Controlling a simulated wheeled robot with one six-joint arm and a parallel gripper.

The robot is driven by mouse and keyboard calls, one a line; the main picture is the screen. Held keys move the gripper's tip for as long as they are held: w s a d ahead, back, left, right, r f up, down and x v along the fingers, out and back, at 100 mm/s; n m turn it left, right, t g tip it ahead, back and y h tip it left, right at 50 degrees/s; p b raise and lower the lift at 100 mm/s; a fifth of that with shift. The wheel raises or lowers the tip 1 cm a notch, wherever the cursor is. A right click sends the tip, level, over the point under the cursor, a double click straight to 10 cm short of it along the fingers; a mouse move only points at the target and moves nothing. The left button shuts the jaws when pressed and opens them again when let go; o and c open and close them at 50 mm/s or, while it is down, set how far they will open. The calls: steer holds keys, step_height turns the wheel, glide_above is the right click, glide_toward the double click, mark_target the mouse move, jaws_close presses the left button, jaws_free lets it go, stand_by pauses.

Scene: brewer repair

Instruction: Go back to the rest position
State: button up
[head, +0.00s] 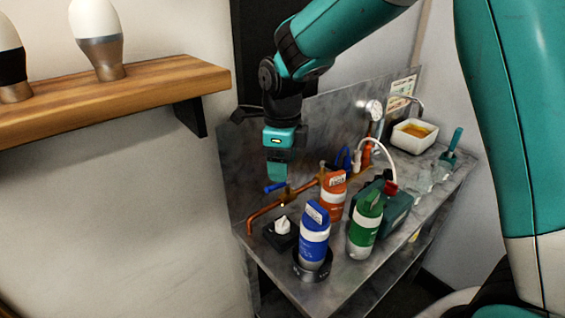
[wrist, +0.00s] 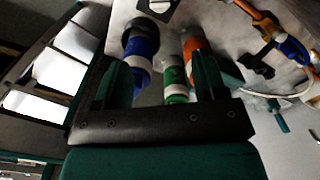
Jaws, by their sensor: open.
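My gripper (head: 277,172) hangs from the teal arm over the back left of the grey metal bench (head: 345,285), above the copper pipe with the blue-handled valve (head: 275,187). In the wrist view my gripper (wrist: 165,85) has its two teal fingers spread apart with nothing held between them. A blue bottle (head: 314,240) stands in a dark round base at the bench's front left. An orange bottle (head: 333,195) and a green bottle (head: 364,228) stand beside it. The wrist view also shows the blue bottle (wrist: 142,50), the green bottle (wrist: 175,80) and the orange bottle (wrist: 195,45).
A black box with a white knob (head: 282,228) sits at the bench's left. A dark green machine (head: 395,208) stands behind the green bottle. A white bowl (head: 413,136), a pressure gauge (head: 374,108) and a teal scoop (head: 453,145) are farther back. A wooden shelf (head: 130,92) juts out at left.

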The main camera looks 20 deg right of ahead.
stand_by(0.4)
steer(key=s+a+r+n+y, duration=0.2)
steer(key=s+r+n, duration=0.1)
steer(key=s+n, duration=0.9)
steer(key=s+a+r+n+y, duration=0.2)
steer(key=s+r+n, duration=0.2)
steer(key=s+n, duration=0.8)
steer(key=n, duration=0.8)
steer(key=shift+s+a+r, duration=0.2)
steer(key=shift+s+a, duration=0.1)
steer(key=shift+s, duration=0.1)
